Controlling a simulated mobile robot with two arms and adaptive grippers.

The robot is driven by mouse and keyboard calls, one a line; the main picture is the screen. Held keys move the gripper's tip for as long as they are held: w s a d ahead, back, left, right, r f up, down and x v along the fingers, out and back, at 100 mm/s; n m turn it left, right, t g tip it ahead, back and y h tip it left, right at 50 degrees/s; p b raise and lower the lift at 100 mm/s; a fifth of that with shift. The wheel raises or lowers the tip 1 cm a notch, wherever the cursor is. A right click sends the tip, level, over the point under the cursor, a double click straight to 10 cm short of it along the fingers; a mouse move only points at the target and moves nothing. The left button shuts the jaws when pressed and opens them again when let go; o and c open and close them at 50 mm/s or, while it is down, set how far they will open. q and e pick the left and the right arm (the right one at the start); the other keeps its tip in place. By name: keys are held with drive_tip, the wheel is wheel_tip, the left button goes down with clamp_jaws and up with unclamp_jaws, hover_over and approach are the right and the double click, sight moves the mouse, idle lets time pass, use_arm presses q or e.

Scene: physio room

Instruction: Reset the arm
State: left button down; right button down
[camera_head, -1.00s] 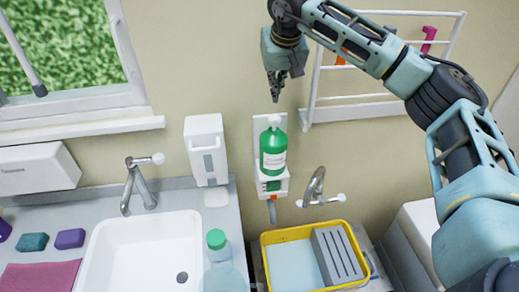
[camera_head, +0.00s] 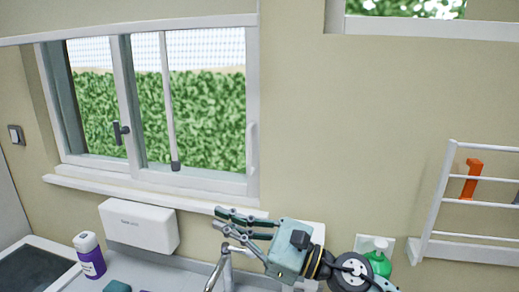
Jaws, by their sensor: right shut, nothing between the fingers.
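My right gripper (camera_head: 222,221) is in the lower middle of the head view, its fingers pointing left in front of the windowsill. The gripper is shut with nothing held in it. My right arm comes up from the bottom edge and is bent at a dark round joint. My left arm and gripper are not in view.
A tap (camera_head: 222,272) stands below the gripper. A white wall box (camera_head: 140,225) and a purple bottle (camera_head: 91,260) are to the left. A green bottle (camera_head: 379,263) is beside my arm, partly hidden. A white wall rack (camera_head: 436,200) is at right.

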drive_tip(key=w+d+f+m+t+h, duration=0.25)
drive_tip(key=d+m+t+h, duration=0.5)
drive_tip(key=m, duration=0.75)
drive_tip(key=w+d+f+m+t+h, duration=0.1)
drive_tip(key=d+f+m+t+h, duration=0.45)
drive_tip(key=m, duration=1.05)
drive_tip(key=s+d+f+m+g+h, duration=0.3)
drive_tip(key=d+f+m, duration=0.3)
drive_tip(key=f, duration=0.1)
drive_tip(key=s+d+f+m+g+h, duration=0.3)
drive_tip(key=d+f+m, duration=0.2)
drive_tip(key=f+m, duration=0.15)
drive_tip(key=s+d+f+m+g, duration=0.2)
drive_tip(key=s+f+m+g, duration=0.25)
drive_tip(key=s+f, duration=0.55)
drive_tip(key=s+d+f+m+g, duration=0.1)
drive_tip(key=s+f+m+g, duration=0.4)
drive_tip(key=s, duration=0.9)
wheel_tip(320, 180, down, 34)
drive_tip(key=s+r+n+g+b, duration=0.1)
drive_tip(key=s+g+b, duration=0.15)
drive_tip(key=b, duration=0.35)
drive_tip(key=s+d+f+g+b, duration=0.1)
drive_tip(key=s+d+f+b, duration=0.2)
drive_tip(key=s+f, duration=1.4)
wheel_tip(320, 180, down, 4)
drive_tip(key=shift+r+b, duration=0.15)
drive_tip(key=shift+b, duration=0.4)
